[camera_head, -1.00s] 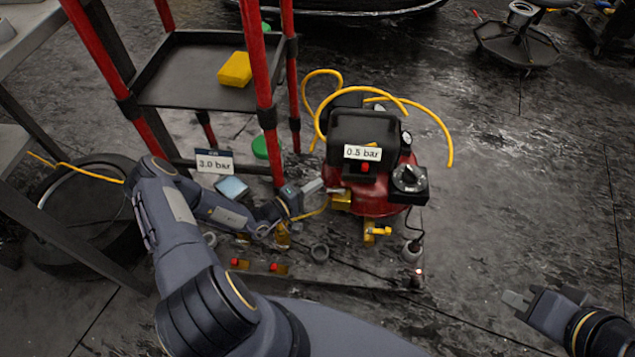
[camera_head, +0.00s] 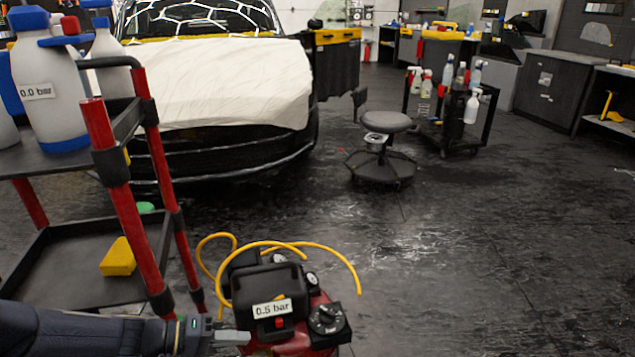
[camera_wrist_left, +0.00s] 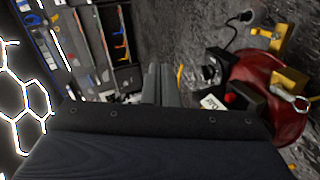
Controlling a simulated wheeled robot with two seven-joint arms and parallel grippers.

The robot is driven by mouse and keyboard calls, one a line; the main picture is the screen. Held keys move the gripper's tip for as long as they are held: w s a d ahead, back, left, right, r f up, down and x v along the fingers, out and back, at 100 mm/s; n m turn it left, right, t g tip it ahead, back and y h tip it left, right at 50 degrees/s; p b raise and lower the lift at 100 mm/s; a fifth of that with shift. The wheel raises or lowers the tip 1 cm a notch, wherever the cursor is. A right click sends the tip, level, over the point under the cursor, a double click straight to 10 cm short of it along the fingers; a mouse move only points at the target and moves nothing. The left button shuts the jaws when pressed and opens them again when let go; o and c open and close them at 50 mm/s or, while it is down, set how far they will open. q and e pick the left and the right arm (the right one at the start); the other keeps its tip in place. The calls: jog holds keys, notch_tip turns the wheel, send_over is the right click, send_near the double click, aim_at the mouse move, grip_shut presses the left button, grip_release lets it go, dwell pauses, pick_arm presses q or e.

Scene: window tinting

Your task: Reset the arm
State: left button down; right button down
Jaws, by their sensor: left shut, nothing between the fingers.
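My left gripper (camera_head: 232,338) is at the bottom of the head view, just left of the red compressor (camera_head: 295,345). Its fingers are together with nothing between them. In the left wrist view its closed fingers (camera_wrist_left: 160,85) point away, and the compressor (camera_wrist_left: 275,95) lies to their right. The compressor carries a "0.5 bar" label, a black knob and a yellow hose (camera_head: 330,253). I cannot tell whether the gripper touches it. My right gripper is outside these views.
A red-and-black cart (camera_head: 125,195) stands at the left with "0.0 bar" spray bottles (camera_head: 50,85) on top and a yellow sponge (camera_head: 117,257) below. A covered car (camera_head: 220,85), a stool (camera_head: 385,122) and a bottle trolley (camera_head: 450,125) stand behind. The floor at right is clear.

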pick_arm(q)
jog(key=s+a+r+t+y, duration=0.15)
jog(key=s+r+y, duration=0.35)
jog(key=s, duration=0.5)
jog(key=s+a+r+y, duration=0.2)
jog(key=s+r+y, duration=0.25)
jog(key=s, duration=0.65)
notch_tip(320, 180, up, 28)
jog(key=p, duration=2.7)
jog(key=shift+w, duration=0.3)
jog(key=shift+a, duration=0.1)
